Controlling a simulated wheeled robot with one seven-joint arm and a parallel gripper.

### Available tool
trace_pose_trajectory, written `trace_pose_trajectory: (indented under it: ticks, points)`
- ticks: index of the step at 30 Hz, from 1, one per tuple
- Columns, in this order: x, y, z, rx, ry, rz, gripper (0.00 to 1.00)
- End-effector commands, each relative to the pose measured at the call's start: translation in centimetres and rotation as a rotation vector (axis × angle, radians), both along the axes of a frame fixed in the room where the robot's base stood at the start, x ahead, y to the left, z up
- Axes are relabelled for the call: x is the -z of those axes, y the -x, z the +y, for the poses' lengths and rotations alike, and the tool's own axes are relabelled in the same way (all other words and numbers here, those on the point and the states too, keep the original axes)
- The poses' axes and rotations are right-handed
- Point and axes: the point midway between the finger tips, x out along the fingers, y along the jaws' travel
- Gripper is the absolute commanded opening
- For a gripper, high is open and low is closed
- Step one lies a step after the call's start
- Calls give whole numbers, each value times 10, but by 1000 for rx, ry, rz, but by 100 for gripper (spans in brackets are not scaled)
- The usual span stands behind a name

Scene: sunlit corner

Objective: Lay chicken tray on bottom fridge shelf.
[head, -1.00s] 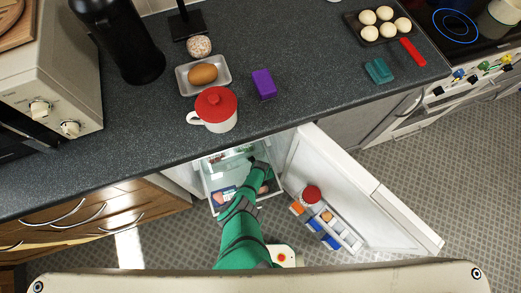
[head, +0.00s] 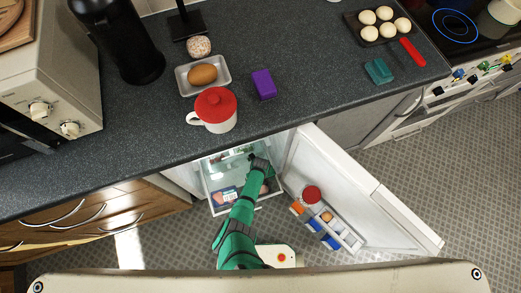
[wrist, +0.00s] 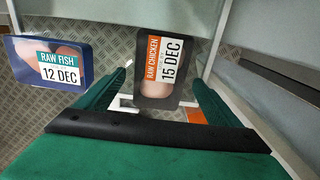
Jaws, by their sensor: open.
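The chicken tray (wrist: 157,92) is a dark pack with an orange and white label reading RAW CHICKEN, 15 DEC. In the wrist view it lies ahead of my gripper (wrist: 160,80), its near part between the two open green fingers. I cannot tell if either finger touches it. In the head view my gripper (head: 259,164) is inside the open fridge (head: 208,178), and my arm partly covers the inside. A blue raw fish tray (wrist: 50,62), labelled 12 DEC, lies to the left of the chicken tray; it also shows in the head view (head: 222,196).
The fridge door (head: 335,185) stands open to the right, with a rack (head: 345,235) of jars and packs. The counter (head: 300,100) overhangs the fridge. On it stand a red-lidded mug (head: 216,110) and a purple box (head: 264,84).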

Motion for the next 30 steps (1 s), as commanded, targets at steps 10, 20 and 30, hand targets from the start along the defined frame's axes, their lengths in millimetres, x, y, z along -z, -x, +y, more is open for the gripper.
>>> trace_pose_trajectory:
  ticks: [10,20,30]
  points:
    - [-21,0,0,-4,2,-2,87]
    - [-40,-1,1,-3,0,-1,87]
    - [-63,-3,2,-2,-3,-5,87]
